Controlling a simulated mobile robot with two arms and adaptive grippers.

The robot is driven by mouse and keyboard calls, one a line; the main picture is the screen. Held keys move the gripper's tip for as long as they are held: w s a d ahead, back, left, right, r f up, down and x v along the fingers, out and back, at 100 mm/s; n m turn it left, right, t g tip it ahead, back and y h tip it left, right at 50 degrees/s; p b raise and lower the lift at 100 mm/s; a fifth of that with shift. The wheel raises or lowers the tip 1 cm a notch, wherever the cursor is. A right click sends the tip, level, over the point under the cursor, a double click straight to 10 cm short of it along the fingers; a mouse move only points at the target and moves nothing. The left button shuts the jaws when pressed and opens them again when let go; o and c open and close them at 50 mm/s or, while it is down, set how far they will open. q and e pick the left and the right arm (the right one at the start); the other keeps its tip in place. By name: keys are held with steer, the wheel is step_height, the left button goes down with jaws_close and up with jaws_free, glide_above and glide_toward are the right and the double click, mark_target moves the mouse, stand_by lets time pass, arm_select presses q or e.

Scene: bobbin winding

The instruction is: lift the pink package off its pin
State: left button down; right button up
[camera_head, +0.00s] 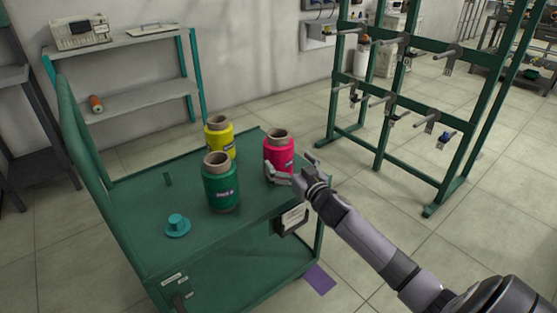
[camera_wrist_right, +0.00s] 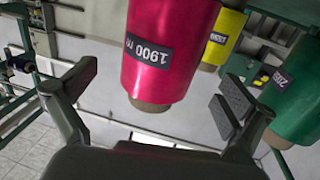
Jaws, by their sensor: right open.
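The pink package (camera_head: 278,153) stands upright at the far right corner of the green cart (camera_head: 155,250), with its brown tube showing at the top. Its pin is hidden inside it. My right gripper (camera_head: 288,165) is open, with its fingers spread towards the package from the right. In the right wrist view, the pink package (camera_wrist_right: 170,50) appears upside down between the two spread fingers, with a gap on each side. No grip on it shows. My left gripper is not in view.
A yellow package (camera_head: 220,142) and a green package (camera_head: 221,188) stand close on the left of the pink one. A teal disc with a short stub (camera_head: 177,226) sits on the cart's near part. A green rack with pegs (camera_head: 385,100) stands on the right.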

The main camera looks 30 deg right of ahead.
steer(key=shift+w+d+r+b, duration=0.15)
steer(key=shift+w+b, duration=0.15)
steer(key=shift+w, duration=1.2)
steer(key=shift+w+d+b, duration=0.1)
steer(key=shift+w+b, duration=0.2)
steer(key=shift+w, duration=1.2)
steer(key=shift+c, duration=0.5)
steer(key=shift+r, duration=0.1)
steer(key=c, duration=1.4)
